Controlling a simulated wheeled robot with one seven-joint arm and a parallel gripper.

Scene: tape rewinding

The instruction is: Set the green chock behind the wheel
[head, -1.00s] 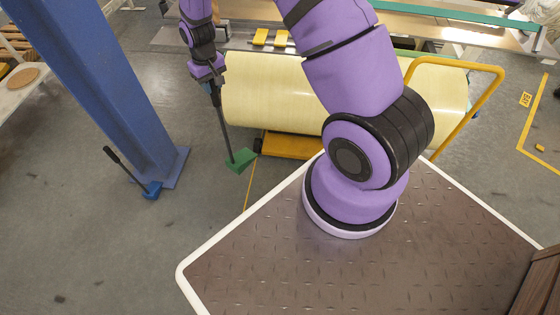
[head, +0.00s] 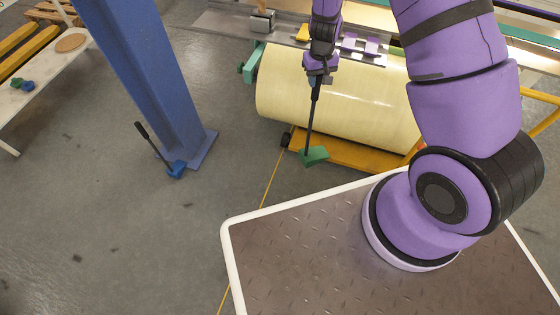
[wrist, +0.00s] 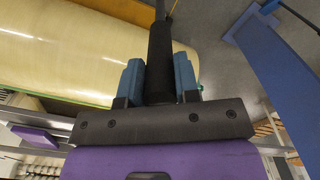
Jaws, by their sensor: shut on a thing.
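The green chock (head: 314,157) is a wedge at the lower end of a long dark handle (head: 312,122). My gripper (head: 317,76) is shut on the upper part of that handle, and in the wrist view the blue fingers (wrist: 159,80) press on both sides of the black grip (wrist: 160,60). The chock hangs in front of the yellow cart (head: 350,152) that carries a big cream roll (head: 340,95). A dark wheel (head: 286,139) shows at the cart's left end, left of the chock. I cannot tell whether the chock touches the floor.
A blue chock (head: 176,169) with a black handle stands on the floor by the blue column (head: 150,80). A yellow line (head: 270,180) runs along the floor. A table (head: 40,85) stands at far left. Floor between column and cart is clear.

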